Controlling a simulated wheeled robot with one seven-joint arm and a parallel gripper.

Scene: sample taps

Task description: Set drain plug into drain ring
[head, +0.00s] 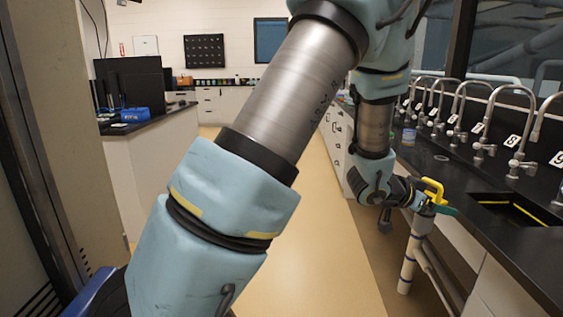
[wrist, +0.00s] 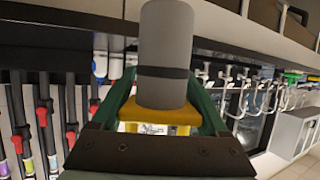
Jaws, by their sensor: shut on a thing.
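My gripper (head: 432,205) has green fingers and is at the near left edge of the black counter. In the wrist view my gripper (wrist: 163,98) is shut on a yellow part with a grey cylinder rising from it. I take this as the drain plug (wrist: 165,50); a dark band circles the cylinder. In the head view its yellow part (head: 434,188) shows between the fingers. I cannot pick out the drain ring for certain. A small pale oval (head: 441,158) lies on the counter beyond my gripper.
A black sink (head: 500,203) with a yellow strip opens in the counter (head: 540,255) to the right of my gripper. Several curved taps (head: 521,150) line the counter's back. White pipes (head: 407,265) stand below the edge. The aisle floor is clear.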

